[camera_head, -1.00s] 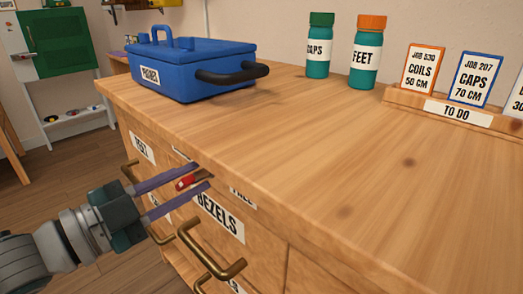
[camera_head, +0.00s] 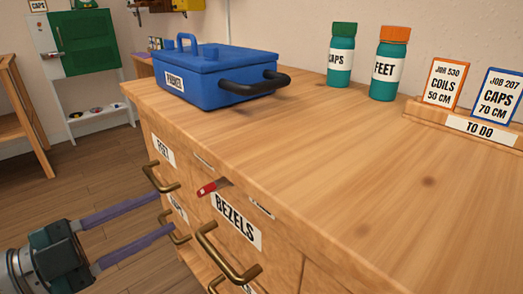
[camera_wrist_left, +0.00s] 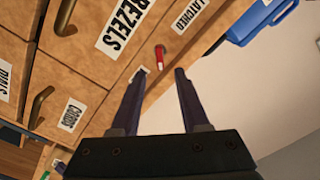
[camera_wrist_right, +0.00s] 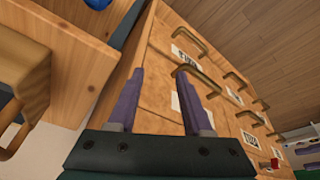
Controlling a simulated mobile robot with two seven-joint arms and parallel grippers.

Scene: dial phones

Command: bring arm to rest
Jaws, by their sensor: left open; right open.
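My left gripper (camera_head: 155,220) is at the lower left of the head view, in front of the wooden drawer cabinet (camera_head: 300,235). Its two purple fingers are apart with nothing between them, and they also show in the left wrist view (camera_wrist_left: 158,95). A small red lever (camera_head: 208,188) sticks out of the cabinet front above the BEZELS label; it also shows beyond the fingers in the left wrist view (camera_wrist_left: 159,54). My right gripper is outside the head view; in the right wrist view (camera_wrist_right: 158,95) its fingers are apart and empty, with drawer fronts behind.
A blue lidded box (camera_head: 215,80) with a black handle stands on the cabinet top. Behind are a CAPS bottle (camera_head: 340,55), a FEET bottle (camera_head: 388,68) and a TO DO card stand (camera_head: 470,125). Brass drawer handles (camera_head: 222,258) jut from the front. Floor at left is open.

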